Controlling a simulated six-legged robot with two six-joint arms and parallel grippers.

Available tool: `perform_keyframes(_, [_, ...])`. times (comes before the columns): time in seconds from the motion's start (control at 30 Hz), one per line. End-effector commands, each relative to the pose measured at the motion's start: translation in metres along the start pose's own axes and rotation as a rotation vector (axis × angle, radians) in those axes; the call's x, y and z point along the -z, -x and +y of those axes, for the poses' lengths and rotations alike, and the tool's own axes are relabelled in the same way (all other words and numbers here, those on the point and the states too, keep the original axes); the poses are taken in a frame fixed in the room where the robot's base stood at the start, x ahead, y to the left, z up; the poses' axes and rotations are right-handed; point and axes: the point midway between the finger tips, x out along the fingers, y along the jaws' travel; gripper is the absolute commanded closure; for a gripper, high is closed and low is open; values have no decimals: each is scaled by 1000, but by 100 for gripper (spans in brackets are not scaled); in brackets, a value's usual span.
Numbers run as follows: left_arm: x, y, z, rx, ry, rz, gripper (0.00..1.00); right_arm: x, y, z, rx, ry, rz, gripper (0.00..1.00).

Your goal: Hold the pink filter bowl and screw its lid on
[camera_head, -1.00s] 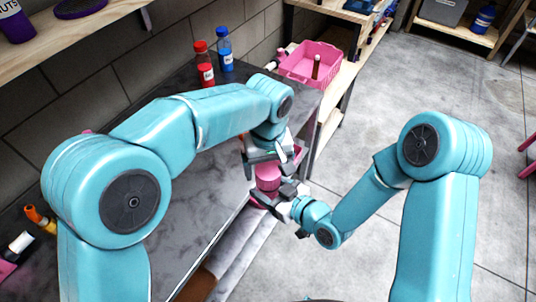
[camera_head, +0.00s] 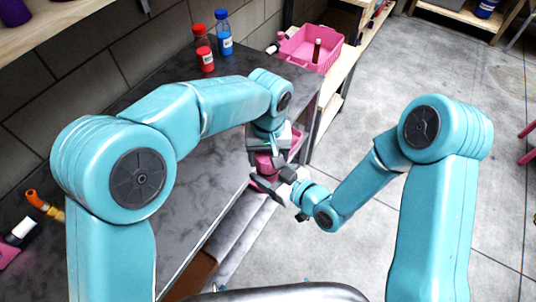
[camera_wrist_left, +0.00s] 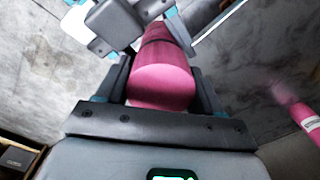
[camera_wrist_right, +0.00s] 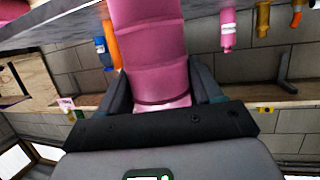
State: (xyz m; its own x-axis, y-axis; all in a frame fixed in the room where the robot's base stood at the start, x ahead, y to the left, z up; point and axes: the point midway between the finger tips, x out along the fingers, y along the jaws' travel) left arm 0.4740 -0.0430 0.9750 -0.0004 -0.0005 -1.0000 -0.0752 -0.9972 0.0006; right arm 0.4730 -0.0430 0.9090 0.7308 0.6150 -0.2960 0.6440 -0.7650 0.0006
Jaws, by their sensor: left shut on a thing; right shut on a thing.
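The pink filter bowl (camera_wrist_right: 150,45) is between the fingers of my right gripper (camera_wrist_right: 160,85), which is shut on it from the side. The pink lid (camera_wrist_left: 160,85) is between the fingers of my left gripper (camera_wrist_left: 160,92), which is shut on it from above. In the head view the left gripper (camera_head: 267,150) is just above the right gripper (camera_head: 272,184), with a little pink (camera_head: 266,161) showing between. Lid and bowl look in line and close together. The seam is mostly hidden, so I cannot tell how far the lid is turned on.
A grey worktop (camera_head: 180,200) runs beside the grippers, its front edge close by. Red (camera_head: 204,50) and blue (camera_head: 224,33) bottles stand at its back. A pink basket (camera_head: 308,50) is beyond the grippers. The floor at right is open.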

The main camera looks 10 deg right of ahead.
Motion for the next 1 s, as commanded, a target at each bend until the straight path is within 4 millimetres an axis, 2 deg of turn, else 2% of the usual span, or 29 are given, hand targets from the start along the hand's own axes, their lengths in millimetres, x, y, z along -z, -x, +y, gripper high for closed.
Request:
perform_keyframes(0.1, [0,0,0,2,-84,0,70,0,0,1,-2,-1,1,100])
perform_keyframes(0.33, [0,0,-1,2,-88,0,70,0,0,1,-2,-1,1,100])
perform_keyframes(0.37, [0,0,-1,2,-88,0,30,0,0,1,-2,-1,1,100])
perform_keyframes(0.43, [0,0,-1,2,-87,0,8,0,0,1,-2,-1,1,100])
perform_keyframes(0.73, [0,2,0,0,-87,0,8,0,0,0,-1,0,1,100])
perform_keyframes(1.0, [0,37,1,-1,-86,3,8,0,0,0,-1,0,1,100])
